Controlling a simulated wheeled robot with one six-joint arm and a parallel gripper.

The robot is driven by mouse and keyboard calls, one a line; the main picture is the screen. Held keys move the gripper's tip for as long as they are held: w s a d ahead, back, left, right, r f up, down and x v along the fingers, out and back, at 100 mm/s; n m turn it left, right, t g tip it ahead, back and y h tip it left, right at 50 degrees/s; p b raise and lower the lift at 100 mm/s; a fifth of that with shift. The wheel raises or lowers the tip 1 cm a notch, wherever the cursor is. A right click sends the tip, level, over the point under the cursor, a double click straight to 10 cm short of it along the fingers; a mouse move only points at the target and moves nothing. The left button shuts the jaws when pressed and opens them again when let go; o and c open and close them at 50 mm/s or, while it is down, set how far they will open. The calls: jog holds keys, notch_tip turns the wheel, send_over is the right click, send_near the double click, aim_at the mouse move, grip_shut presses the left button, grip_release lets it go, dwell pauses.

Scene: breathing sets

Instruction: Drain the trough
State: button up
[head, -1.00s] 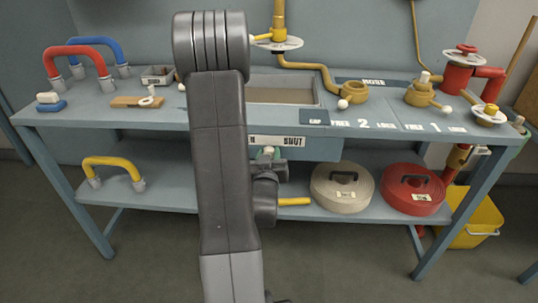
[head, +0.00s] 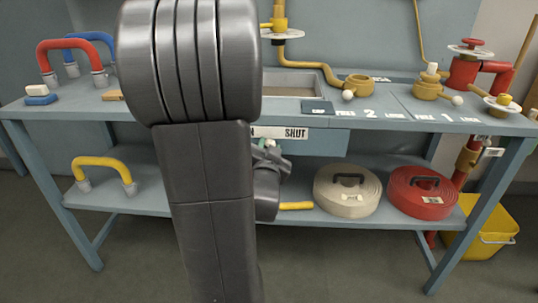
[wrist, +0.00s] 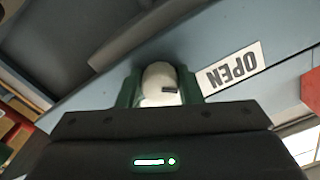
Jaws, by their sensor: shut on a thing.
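The trough (head: 318,86) is a grey basin set in the bench top, partly hidden behind my arm. Below its front edge, a panel carries a SHUT label (head: 281,133). An OPEN label (wrist: 234,68) shows upside down in the wrist view, to the right of my gripper. My gripper (wrist: 160,88) has its green fingers on either side of a rounded white knob (wrist: 159,76) and is shut on it. In the head view, the gripper sits just below the SHUT label, partly hidden by my arm. The inside of the trough is mostly hidden.
A cream hose roll (head: 346,190) and a red hose roll (head: 421,192) lie on the lower shelf, right of my gripper. A yellow-handled piece (head: 104,162) stands at the shelf's left. Brass valves (head: 433,84) stand on the bench top. A yellow bucket (head: 490,225) is at the right.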

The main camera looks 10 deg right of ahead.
jog(key=shift+m, duration=0.3)
jog(key=o, duration=1)
jog(key=shift+s, duration=0.1)
jog(key=shift+p+v, duration=0.75)
jog(key=shift+v, duration=6.05)
